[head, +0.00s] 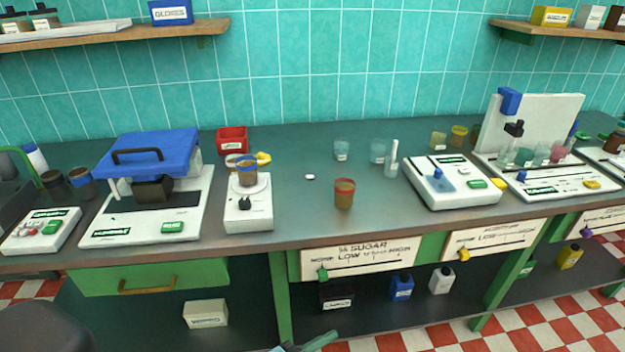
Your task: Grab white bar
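A slim white bar (394,156) stands upright in or just beside a small clear cup (390,170) on the dark counter, right of centre. I cannot tell which. A small white piece (310,177) lies flat on the counter left of it. Neither of my grippers can be made out in the head view, so nothing is seen touching the bar. A dark rounded shape at the bottom left and a greenish piece at the bottom centre are cut off by the frame edge, and I cannot tell what they are.
A red-brown cup (344,194) stands in front of the small white piece. Clear cups (341,150) (378,151) stand left of the bar, and a white device (456,181) stands close on its right. The counter (300,215) is clear at centre left. Drawers and an open lower shelf are below.

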